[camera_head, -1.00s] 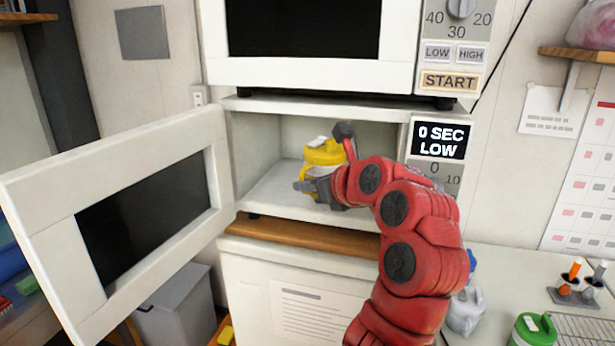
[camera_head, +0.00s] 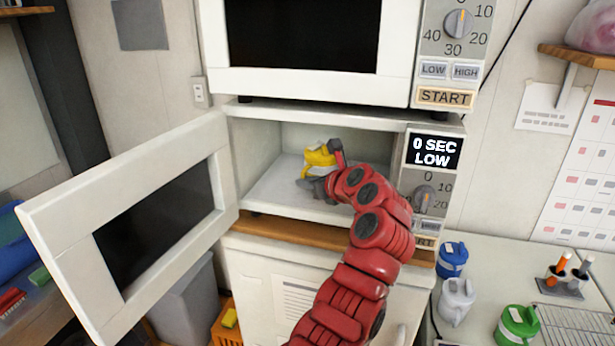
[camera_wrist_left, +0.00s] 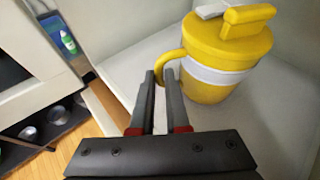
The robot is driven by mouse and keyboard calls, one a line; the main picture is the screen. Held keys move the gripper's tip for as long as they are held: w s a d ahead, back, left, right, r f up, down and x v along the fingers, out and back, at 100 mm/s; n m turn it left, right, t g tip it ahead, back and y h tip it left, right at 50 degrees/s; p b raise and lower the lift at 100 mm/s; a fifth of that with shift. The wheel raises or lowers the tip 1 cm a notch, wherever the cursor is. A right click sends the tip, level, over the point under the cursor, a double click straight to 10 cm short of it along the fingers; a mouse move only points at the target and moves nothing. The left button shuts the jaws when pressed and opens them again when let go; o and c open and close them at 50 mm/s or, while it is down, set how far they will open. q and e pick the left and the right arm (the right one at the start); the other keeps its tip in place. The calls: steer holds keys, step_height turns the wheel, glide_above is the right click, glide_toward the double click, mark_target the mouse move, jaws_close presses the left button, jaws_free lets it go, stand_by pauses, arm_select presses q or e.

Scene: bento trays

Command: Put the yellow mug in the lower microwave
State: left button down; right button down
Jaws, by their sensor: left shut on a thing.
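The yellow mug (camera_head: 320,157) with a white band and a lid is inside the open lower microwave (camera_head: 252,165). In the left wrist view the yellow mug (camera_wrist_left: 228,62) stands upright over the pale microwave floor. My left gripper (camera_head: 322,176) reaches into the cavity. In the wrist view its fingers (camera_wrist_left: 160,76) are closed on the mug's handle. I cannot tell whether the mug's base touches the floor. The lower microwave's door (camera_head: 60,212) hangs wide open to the left. The gripper and wrist hide part of the mug. My right gripper is not in view.
The upper microwave (camera_head: 310,82) is closed above. A wooden shelf edge (camera_head: 290,232) runs below the cavity. A grey bin (camera_head: 185,302) is under the door.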

arm_select(q)
steer(key=shift+f, duration=0.1)
steer(key=c, duration=1.4)
jaws_free()
steer(key=shift+f, duration=0.15)
steer(key=o, duration=0.5)
steer(key=shift+r, duration=0.2)
steer(key=b+v, duration=0.4)
steer(key=v, duration=0.8)
steer(key=shift+s+b, duration=0.15)
steer(key=shift+b, duration=0.2)
